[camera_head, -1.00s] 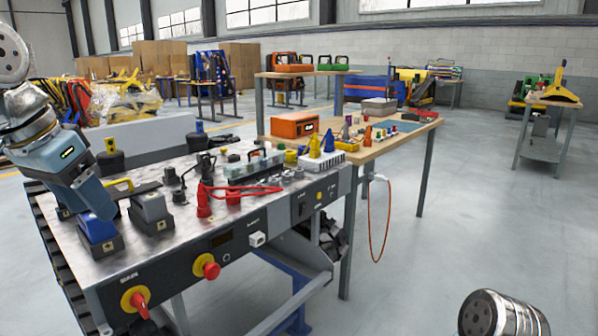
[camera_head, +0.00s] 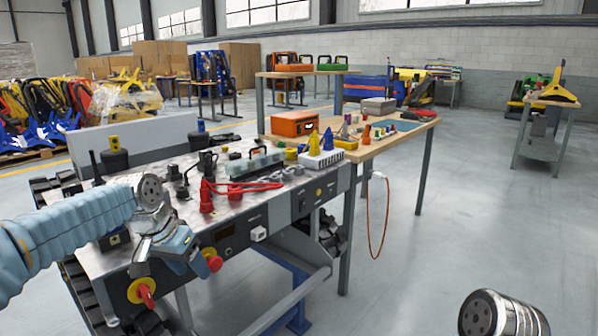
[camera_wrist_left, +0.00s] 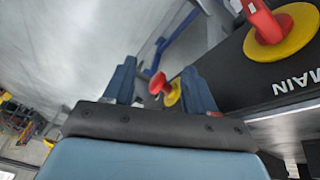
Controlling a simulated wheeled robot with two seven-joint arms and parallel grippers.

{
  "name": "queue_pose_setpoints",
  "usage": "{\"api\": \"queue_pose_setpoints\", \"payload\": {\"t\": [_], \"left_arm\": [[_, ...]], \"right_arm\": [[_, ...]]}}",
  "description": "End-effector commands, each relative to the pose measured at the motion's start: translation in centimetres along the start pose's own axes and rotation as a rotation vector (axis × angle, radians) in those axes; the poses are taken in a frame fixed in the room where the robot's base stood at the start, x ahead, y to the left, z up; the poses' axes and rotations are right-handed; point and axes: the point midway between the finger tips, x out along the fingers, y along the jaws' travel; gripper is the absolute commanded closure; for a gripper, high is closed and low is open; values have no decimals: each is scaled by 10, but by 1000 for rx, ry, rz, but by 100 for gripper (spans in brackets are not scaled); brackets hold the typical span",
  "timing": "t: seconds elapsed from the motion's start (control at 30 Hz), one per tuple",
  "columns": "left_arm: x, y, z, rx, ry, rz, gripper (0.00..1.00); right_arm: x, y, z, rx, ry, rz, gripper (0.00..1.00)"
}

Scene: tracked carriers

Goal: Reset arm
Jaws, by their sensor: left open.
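My left gripper (camera_head: 188,256) is open and empty, low in front of the control panel of the tracked carrier (camera_head: 262,212). Its two blue fingers (camera_wrist_left: 160,82) stand apart in the left wrist view. A red push button (camera_head: 214,263) on a yellow base sits close by it in the head view. In the left wrist view this button (camera_wrist_left: 158,83) shows between the fingers; I cannot tell whether they touch it. A red rotary switch on a yellow plate (camera_head: 141,291) is at lower left; it also shows in the left wrist view (camera_wrist_left: 288,37). My right gripper is out of view.
Red cables (camera_head: 238,190), black connectors and a clear-lidded box (camera_head: 254,164) crowd the carrier's top. A wooden table (camera_head: 385,142) with an orange case (camera_head: 294,123) and small parts stands behind.

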Motion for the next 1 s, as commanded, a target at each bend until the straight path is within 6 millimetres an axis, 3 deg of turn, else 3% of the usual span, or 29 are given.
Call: {"api": "queue_pose_setpoints", "payload": {"t": [0.03,0.17,0.27,0.4,0.5,0.63,0.7,0.8,0.9,1.0], "left_arm": [[37,2,4,-13,-21,21,44],[127,14,23,-62,-44,73,44],[196,27,51,-114,-64,111,44],[281,53,111,-206,-100,154,44],[329,74,168,-284,-130,172,44],[366,101,243,-381,-170,175,44],[375,113,278,-424,-187,169,44],[379,124,313,-468,-203,156,44],[380,129,332,-491,-211,148,44],[380,131,337,-500,-211,144,44]], "right_arm": [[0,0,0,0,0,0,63],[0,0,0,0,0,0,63],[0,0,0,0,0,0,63],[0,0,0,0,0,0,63],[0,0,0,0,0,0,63],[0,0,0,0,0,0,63],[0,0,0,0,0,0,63],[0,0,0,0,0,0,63],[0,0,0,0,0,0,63],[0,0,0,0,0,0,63]]}}
